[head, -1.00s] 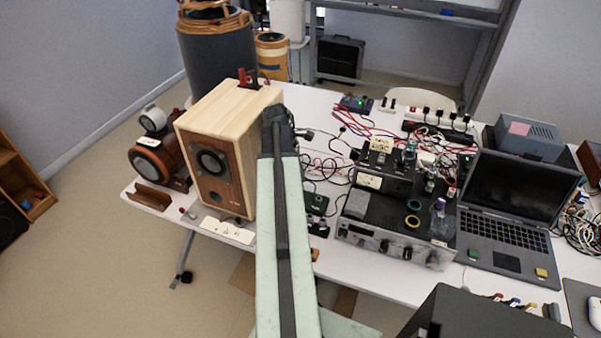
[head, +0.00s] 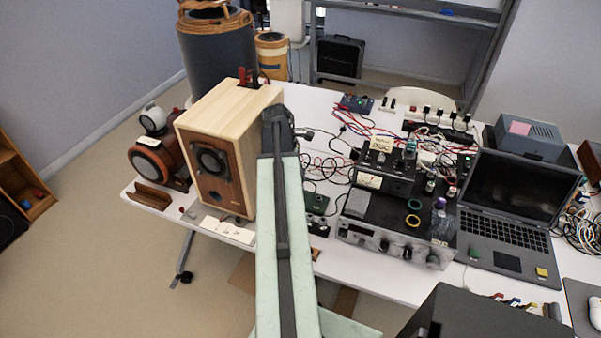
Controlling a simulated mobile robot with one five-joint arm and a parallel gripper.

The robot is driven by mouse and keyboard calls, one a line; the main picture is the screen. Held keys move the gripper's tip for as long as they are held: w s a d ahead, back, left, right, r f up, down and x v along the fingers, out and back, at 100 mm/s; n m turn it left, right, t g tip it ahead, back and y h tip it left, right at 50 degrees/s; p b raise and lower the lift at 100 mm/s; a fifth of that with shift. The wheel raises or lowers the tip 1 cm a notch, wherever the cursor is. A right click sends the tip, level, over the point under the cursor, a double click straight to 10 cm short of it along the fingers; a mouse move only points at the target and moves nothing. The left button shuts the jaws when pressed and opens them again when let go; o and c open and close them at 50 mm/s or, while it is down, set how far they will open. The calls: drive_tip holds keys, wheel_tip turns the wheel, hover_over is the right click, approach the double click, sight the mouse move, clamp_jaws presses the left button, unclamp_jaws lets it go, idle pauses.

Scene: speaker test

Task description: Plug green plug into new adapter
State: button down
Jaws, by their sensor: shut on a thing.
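My arm rises from the bottom of the head view and ends in front of the right side of a wooden speaker (head: 210,140). My gripper and whatever it holds are hidden behind my own arm. No green plug can be made out for certain. A small green piece (head: 410,148) stands on a black box (head: 387,182) beside a pale label (head: 381,144) whose writing I cannot read surely. A green board (head: 316,201) lies just right of my arm. I cannot tell which thing is the new adapter.
An amplifier (head: 400,245) carries the black box and a green ring (head: 414,205). A laptop (head: 510,200) stands to its right. Tangled cables (head: 325,165) and a power strip (head: 430,113) lie behind. A black and red thing (head: 250,79) sits on the speaker's back edge.

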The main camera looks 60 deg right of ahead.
drive_tip(key=shift+f+b, duration=0.65)
drive_tip(key=shift+f, duration=0.1)
drive_tip(key=c, duration=1.3)
unclamp_jaws()
wheel_tip(320, 180, up, 8)
drive_tip(key=p, duration=0.7)
drive_tip(key=shift+f+p, duration=0.2)
drive_tip(key=shift+p, duration=0.1)
